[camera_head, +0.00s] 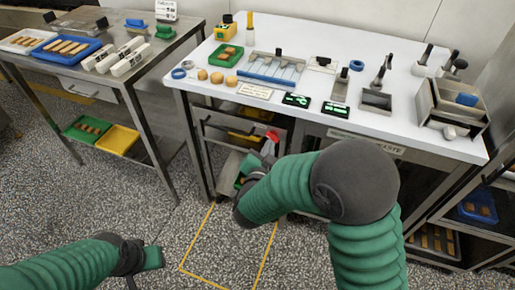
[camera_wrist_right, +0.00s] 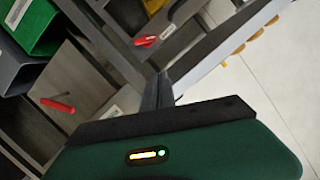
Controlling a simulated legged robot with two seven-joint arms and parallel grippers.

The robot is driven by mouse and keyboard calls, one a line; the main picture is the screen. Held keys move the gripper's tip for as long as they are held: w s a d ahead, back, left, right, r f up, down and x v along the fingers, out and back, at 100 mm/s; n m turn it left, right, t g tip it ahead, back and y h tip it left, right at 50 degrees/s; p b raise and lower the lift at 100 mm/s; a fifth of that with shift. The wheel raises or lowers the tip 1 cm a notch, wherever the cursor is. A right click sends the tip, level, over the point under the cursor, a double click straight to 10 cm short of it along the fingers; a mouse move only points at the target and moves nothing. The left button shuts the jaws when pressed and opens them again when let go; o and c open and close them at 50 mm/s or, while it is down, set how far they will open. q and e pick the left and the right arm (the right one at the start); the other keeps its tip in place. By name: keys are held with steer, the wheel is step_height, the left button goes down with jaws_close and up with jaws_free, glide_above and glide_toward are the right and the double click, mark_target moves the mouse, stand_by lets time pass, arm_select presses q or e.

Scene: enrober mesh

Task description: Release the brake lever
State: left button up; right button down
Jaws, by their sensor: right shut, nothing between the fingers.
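A red handle (camera_head: 271,135), likely the brake lever, shows under the front edge of the white-topped table, just beyond my right gripper. In the right wrist view, one red handle (camera_wrist_right: 145,41) is near the top by a pale label, and another red handle (camera_wrist_right: 58,106) is at the left; I cannot tell which is the lever. My right gripper (camera_head: 262,158) is shut and empty, partly hidden by its arm; its fingers (camera_wrist_right: 162,92) appear apart from both handles. My left gripper (camera_head: 152,258) is low over the floor, clear of everything; its jaws are unclear.
The white tabletop (camera_head: 210,103) carries several tools, a green tray (camera_head: 228,55) and a metal bin. A steel table (camera_head: 140,72) with trays stands at the left. Shelves and a yellow bin (camera_head: 245,138) are under the white table. A yellow outline (camera_head: 225,280) marks open floor.

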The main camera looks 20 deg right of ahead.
steer(key=b, duration=0.4)
glide_toward(272, 128)
steer(key=x, duration=0.5)
steer(key=shift+s+d+r, duration=0.1)
steer(key=shift+d+r, duration=0.15)
steer(key=shift+d, duration=0.2)
steer(key=shift+a+f, duration=0.35)
steer(key=shift+a, duration=0.1)
steer(key=shift+d, duration=0.1)
